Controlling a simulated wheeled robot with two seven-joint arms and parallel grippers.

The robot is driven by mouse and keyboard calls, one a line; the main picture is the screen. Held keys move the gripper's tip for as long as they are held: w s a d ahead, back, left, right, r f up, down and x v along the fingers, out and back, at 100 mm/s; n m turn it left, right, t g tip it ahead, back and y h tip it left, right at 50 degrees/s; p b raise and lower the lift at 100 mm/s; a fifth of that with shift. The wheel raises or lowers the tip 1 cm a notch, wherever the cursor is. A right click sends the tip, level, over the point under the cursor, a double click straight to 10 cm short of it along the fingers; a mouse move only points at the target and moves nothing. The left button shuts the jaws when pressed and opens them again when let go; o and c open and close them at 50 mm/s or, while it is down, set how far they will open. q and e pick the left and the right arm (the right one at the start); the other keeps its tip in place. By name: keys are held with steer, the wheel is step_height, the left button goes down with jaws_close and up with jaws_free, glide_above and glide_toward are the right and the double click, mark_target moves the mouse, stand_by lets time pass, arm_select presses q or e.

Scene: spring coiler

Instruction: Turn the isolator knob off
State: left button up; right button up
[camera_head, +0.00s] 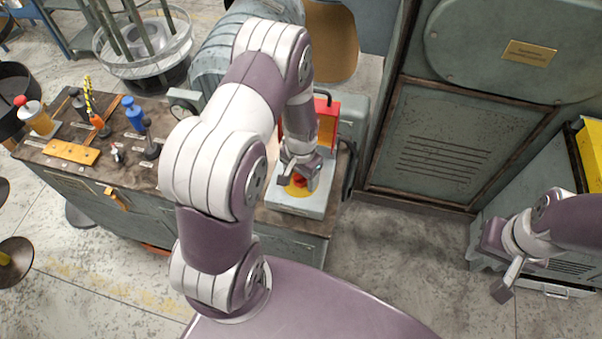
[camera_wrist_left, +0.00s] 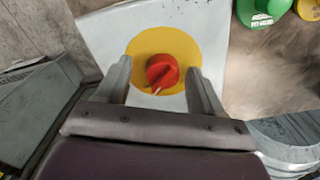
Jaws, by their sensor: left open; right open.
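The red isolator knob (camera_wrist_left: 162,72) sits on a round yellow plate (camera_wrist_left: 180,45) on a light grey box (camera_wrist_left: 105,30) in the left wrist view. A pale mark shows at the knob's lower edge. My left gripper (camera_wrist_left: 162,78) is open, with one finger on each side of the knob and gaps between; I cannot tell if it touches. In the head view my left gripper (camera_head: 299,178) is over the knob (camera_head: 300,181) and partly hides it. The grey box (camera_head: 300,204) stands at the bench's right end. My right gripper (camera_head: 506,277) is open and empty at the far right.
The bench (camera_head: 140,180) holds a blue bottle (camera_head: 133,113), an orange block (camera_head: 71,152) and several small tools left of my arm. A red frame (camera_head: 325,125) stands behind the grey box. A large grey cabinet (camera_head: 440,140) stands right of the bench. Floor between is clear.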

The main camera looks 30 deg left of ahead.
arm_select(q)
steer(key=shift+w+a+f, duration=0.15)
steer(key=shift+a, duration=0.05)
steer(key=shift+w+a+f, duration=0.1)
steer(key=shift+w, duration=0.05)
steer(key=c, duration=1)
steer(key=shift+n, duration=0.4)
steer(key=shift+c, duration=0.2)
steer(key=n, duration=0.8)
steer(key=shift+n+p, duration=0.3)
steer(key=shift+p, duration=0.1)
steer(key=n, duration=0.4)
steer(key=shift+n, duration=2.2)
